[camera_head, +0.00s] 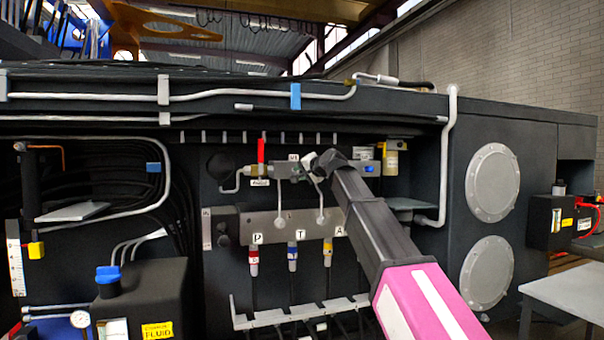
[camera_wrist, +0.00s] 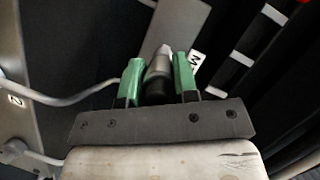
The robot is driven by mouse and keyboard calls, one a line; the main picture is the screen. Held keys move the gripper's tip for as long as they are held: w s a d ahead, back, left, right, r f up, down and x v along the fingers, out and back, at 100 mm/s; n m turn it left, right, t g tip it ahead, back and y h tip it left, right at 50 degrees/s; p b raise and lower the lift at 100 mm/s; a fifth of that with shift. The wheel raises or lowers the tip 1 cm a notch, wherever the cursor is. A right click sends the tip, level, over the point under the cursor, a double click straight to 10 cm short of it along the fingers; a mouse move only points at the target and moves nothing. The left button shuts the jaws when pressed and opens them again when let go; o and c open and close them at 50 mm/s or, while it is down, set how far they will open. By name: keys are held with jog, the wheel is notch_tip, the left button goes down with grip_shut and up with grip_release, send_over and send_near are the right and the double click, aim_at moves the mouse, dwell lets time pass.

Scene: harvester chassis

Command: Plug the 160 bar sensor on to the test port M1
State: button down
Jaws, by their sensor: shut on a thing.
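In the wrist view my gripper (camera_wrist: 159,74) has its two green fingers closed on a short round thing, taken as the sensor (camera_wrist: 158,86), with a dark body. A silver part (camera_wrist: 161,62) shows just beyond it; I cannot tell whether this belongs to the sensor or the port. It points at a grey metal block (camera_wrist: 178,25). A white label (camera_wrist: 195,61), partly hidden and starting with M, is right of the fingers. Test port M1 is not clearly visible. In the head view my dark gripper (camera_head: 318,162) is at the upper valve block (camera_head: 287,171); the sensor's pressure marking cannot be read.
A red lever (camera_head: 261,150) stands left of the gripper. Below is a grey manifold plate (camera_head: 270,226) with hose couplings marked P, T and A. Pipes run close by in the wrist view (camera_wrist: 60,98).

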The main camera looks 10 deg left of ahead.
jog(key=shift+w+a, duration=0.4)
jog(key=shift+w, duration=0.3)
jog(key=c, duration=0.8)
grip_release()
jog(key=shift+s+d, duration=0.1)
